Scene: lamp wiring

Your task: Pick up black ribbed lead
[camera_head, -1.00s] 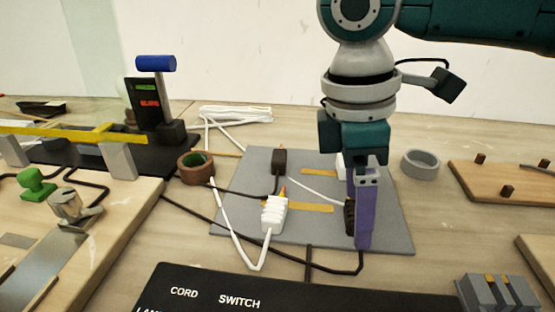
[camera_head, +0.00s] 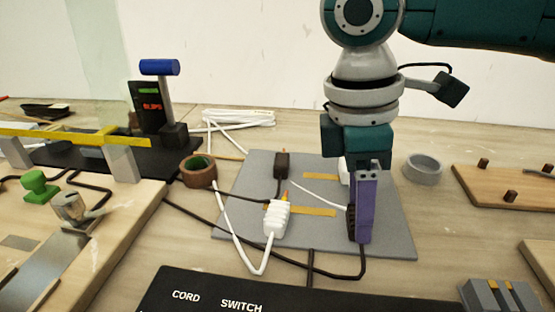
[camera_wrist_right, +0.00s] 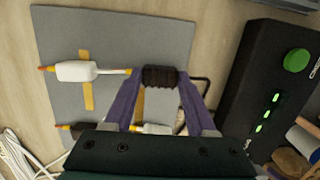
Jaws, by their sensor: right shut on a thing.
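The black ribbed lead (camera_wrist_right: 160,77) is between the purple fingers of my right gripper (camera_wrist_right: 158,82), which is shut on it. In the head view the near finger of the right gripper (camera_head: 361,232) stands upright over the grey mat (camera_head: 392,238) and mostly hides the lead; a dark ribbed edge (camera_head: 350,220) shows at its left. A black cord runs from beneath the finger toward the front of the mat. I cannot tell whether the lead is clear of the mat. My left gripper is not in view.
A white ribbed lead (camera_head: 277,217) and a dark plug (camera_head: 281,166) lie left on the mat. A brown tape roll (camera_head: 198,171) is left of it, a grey ring (camera_head: 422,169) right. A black labelled box (camera_head: 230,294) stands in front.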

